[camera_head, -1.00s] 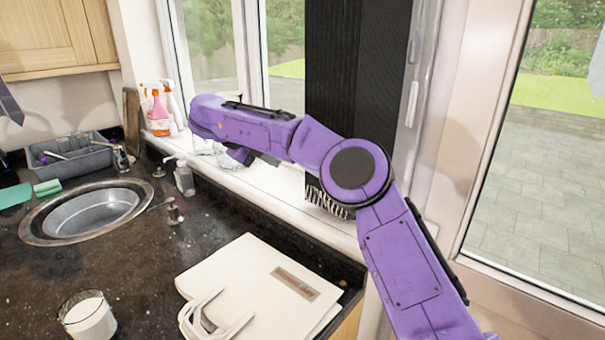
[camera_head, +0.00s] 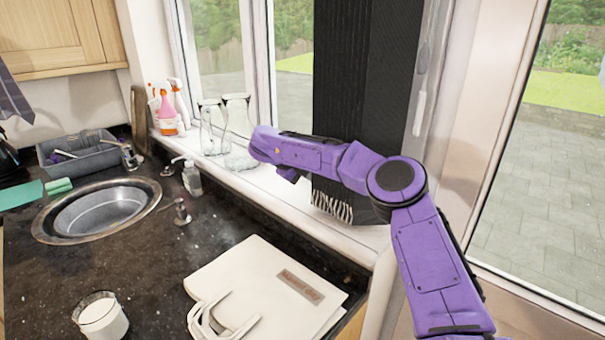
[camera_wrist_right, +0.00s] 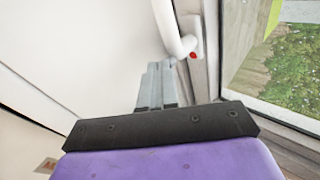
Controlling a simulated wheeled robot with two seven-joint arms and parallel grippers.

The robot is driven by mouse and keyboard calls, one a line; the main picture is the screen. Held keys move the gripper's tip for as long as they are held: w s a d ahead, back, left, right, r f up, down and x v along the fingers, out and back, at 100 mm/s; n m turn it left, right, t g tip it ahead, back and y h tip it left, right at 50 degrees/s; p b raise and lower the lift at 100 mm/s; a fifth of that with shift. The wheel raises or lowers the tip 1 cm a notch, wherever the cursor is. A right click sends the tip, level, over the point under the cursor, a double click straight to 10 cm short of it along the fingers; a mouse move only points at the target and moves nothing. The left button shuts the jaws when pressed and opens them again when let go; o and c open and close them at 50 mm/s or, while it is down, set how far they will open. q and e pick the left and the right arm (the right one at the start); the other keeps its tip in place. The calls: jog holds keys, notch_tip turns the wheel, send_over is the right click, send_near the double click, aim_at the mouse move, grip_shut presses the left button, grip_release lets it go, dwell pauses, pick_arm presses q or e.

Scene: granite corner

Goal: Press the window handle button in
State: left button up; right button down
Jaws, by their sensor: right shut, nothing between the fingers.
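In the right wrist view a white window handle (camera_wrist_right: 172,28) is mounted on the grey window frame. A small red button (camera_wrist_right: 193,55) shows at its base. My right gripper (camera_wrist_right: 160,66) is shut and empty. Its grey fingertips are to the left of and slightly below the button in the picture; I cannot tell whether they touch the handle. In the head view my purple right arm (camera_head: 425,250) reaches in from the lower right across the window sill, and its fingers are hidden. I cannot pick out the red button there. My left gripper is not in view.
Glass bottles (camera_head: 236,125) and spray bottles (camera_head: 167,112) stand on the sill, left of my arm. A dark ribbed panel (camera_head: 365,70) hangs behind the arm. A sink (camera_head: 100,212), a cream bag (camera_head: 255,285) and a glass of milk (camera_head: 101,318) are on the counter.

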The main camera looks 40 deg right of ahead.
jog(key=shift+w, duration=0.1)
jog(key=shift+d, duration=0.1)
jog(key=shift+d, duration=0.75)
jog(key=shift+r, duration=0.1)
jog(key=a, duration=0.5)
jog(key=shift+w+r, duration=0.3)
jog(key=b+v, duration=0.1)
jog(key=v, duration=0.8)
